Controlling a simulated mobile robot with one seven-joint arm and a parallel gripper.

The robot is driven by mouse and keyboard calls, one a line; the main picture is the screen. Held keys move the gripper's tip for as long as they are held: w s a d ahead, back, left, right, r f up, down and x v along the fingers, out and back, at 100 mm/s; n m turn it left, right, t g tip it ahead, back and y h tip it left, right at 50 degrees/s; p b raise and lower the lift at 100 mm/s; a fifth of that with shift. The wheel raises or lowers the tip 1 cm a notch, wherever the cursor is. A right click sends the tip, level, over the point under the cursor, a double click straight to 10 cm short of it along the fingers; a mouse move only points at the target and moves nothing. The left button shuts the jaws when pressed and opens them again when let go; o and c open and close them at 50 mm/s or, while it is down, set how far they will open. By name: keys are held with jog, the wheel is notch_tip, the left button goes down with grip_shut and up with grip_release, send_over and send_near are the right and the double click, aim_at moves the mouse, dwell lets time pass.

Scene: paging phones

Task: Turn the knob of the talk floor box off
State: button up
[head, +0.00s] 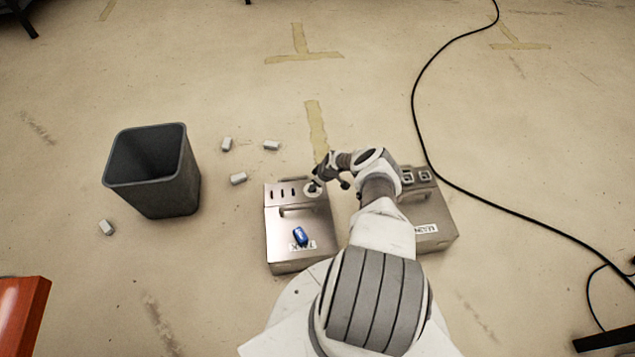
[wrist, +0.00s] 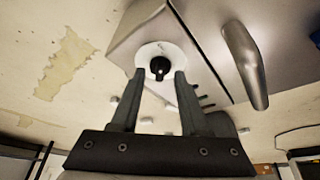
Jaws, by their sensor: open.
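The talk floor box (head: 285,222) is a metal box on the floor, left of my arm in the head view, with a label partly covered by a small blue object (head: 301,236). Its knob (wrist: 160,67) is black on a round white plate (wrist: 178,55) in the wrist view. In the head view the plate (head: 310,191) shows at the box's top right corner, with the knob mostly hidden by my gripper. My gripper (wrist: 160,76) is open, its two fingertips on either side of the knob. I cannot tell whether they touch it.
A second metal box (head: 440,222), labelled MAIN, stands right of my arm. A dark bin (head: 165,190) stands at the left, with several small white pieces (head: 238,179) on the floor near it. A black cable (head: 414,100) runs along the right. The box's handle (wrist: 243,62) is close to my gripper.

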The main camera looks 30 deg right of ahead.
jog(key=p+v, duration=0.9)
jog(key=v, duration=0.8)
jog(key=shift+r, duration=0.2)
